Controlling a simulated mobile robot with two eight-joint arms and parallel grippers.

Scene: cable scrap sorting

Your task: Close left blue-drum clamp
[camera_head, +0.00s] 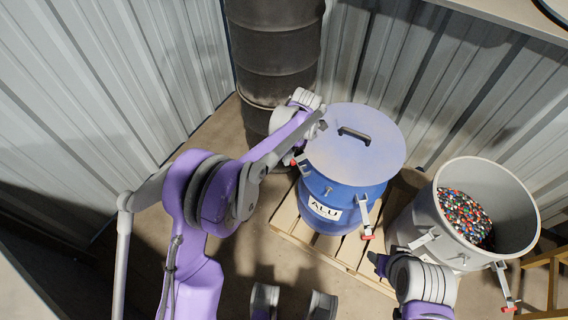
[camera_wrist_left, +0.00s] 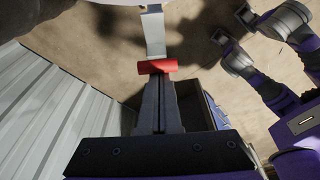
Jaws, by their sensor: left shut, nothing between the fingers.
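The blue drum (camera_head: 335,190) with an ALU label stands with its flat blue lid (camera_head: 372,150) on. Its left clamp (camera_head: 303,169) shows partly at the drum's left side, beside my left forearm. In the left wrist view the clamp's silver lever (camera_wrist_left: 154,38) ends in a red grip (camera_wrist_left: 157,67). My left gripper (camera_wrist_left: 158,88) is shut and empty, its fingertips right at the red grip; I cannot tell whether they touch.
The blue drum's front clamp (camera_head: 364,215) hangs outward. A grey open drum (camera_head: 415,215) with colourful granules stands on the right. A dark barrel (camera_head: 272,60) stands behind, and corrugated walls (camera_head: 110,80) close in the left and back.

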